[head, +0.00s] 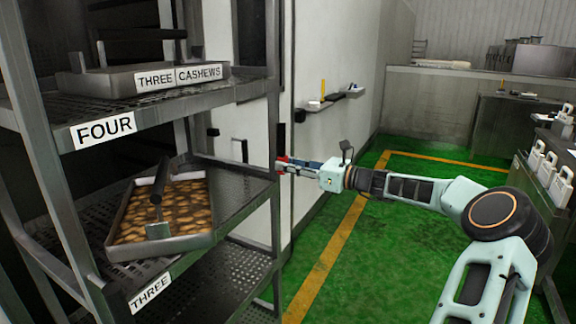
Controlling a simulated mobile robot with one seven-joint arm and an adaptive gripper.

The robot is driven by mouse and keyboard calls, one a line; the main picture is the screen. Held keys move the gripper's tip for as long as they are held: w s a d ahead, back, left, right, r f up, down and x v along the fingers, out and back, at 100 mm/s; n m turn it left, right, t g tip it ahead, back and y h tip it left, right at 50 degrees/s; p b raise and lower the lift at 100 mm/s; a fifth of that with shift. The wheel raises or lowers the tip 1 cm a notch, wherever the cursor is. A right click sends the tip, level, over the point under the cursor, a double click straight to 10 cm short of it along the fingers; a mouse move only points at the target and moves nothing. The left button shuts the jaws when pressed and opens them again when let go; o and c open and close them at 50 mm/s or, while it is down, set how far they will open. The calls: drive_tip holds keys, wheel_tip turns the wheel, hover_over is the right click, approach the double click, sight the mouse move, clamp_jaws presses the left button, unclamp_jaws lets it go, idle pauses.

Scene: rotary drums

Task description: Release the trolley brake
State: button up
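A grey metal shelf rack (106,131), possibly the trolley, fills the left of the head view, with shelves labelled FOUR and THREE. I cannot make out a brake on it; its lower end is cut off by the frame. My gripper (283,164) points left, level with the THREE shelf, at the rack's right upright (272,110). A small red patch shows at its tips. Whether the tips touch the upright, and whether they are open or shut, I cannot tell.
A tray of brown nuts (185,241) with a dark-handled tool sits on the THREE shelf. A tray labelled THREE CASHEWS (110,80) sits above. A small wall shelf (318,106) is behind my gripper. Green floor (375,240) is clear; counters stand right.

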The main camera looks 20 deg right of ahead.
clamp_jaws()
drive_tip(key=shift+r, duration=0.1)
